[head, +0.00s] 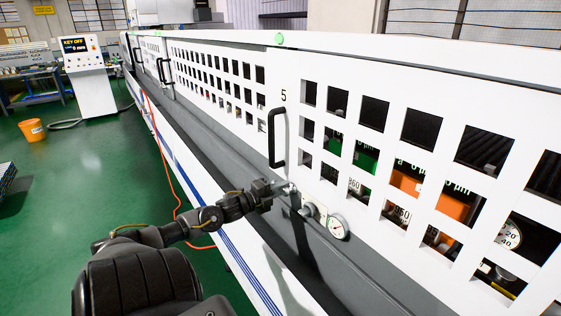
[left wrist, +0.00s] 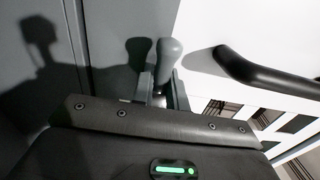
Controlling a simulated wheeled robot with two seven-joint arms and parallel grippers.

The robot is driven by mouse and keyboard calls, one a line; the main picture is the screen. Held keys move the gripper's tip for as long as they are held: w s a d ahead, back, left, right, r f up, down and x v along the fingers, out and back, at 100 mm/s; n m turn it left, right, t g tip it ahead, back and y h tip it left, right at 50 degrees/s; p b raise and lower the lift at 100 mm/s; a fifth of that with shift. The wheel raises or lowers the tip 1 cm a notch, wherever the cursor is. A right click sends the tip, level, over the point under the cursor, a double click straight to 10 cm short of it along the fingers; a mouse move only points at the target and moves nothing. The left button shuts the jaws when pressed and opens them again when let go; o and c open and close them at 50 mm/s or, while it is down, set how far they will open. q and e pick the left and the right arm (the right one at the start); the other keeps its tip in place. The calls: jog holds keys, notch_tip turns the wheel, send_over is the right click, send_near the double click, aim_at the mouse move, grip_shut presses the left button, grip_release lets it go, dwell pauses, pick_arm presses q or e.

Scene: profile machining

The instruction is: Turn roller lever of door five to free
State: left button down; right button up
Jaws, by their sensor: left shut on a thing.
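Door five (head: 290,70) is a white perforated panel marked 5, with a black bar handle (head: 273,140) that also shows in the left wrist view (left wrist: 265,72). My left gripper (head: 284,188) is just below this handle, at the grey strip under the door. In the left wrist view its fingers (left wrist: 163,90) are closed around the stem of the roller lever (left wrist: 171,54). The lever's rounded grey knob sticks out beyond the fingers and casts a shadow on the grey panel. In the head view the lever is small and mostly hidden by the gripper. My right gripper is not in view.
A round dial gauge (head: 338,227) and a smaller fitting (head: 309,209) sit just right of my left gripper. An orange hose (head: 164,154) runs along the machine's base. The control cabinet (head: 90,80) and an orange bucket (head: 33,130) stand farther back on open green floor.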

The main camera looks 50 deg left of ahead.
pick_arm(q)
jog(key=c, duration=1.4)
grip_release()
jog(key=shift+s+f, duration=0.15)
jog(key=shift+s, duration=0.45)
jog(key=s+b, duration=0.1)
jog(key=s, duration=0.8)
jog(key=shift+s+a, duration=0.25)
jog(key=shift+s, duration=0.05)
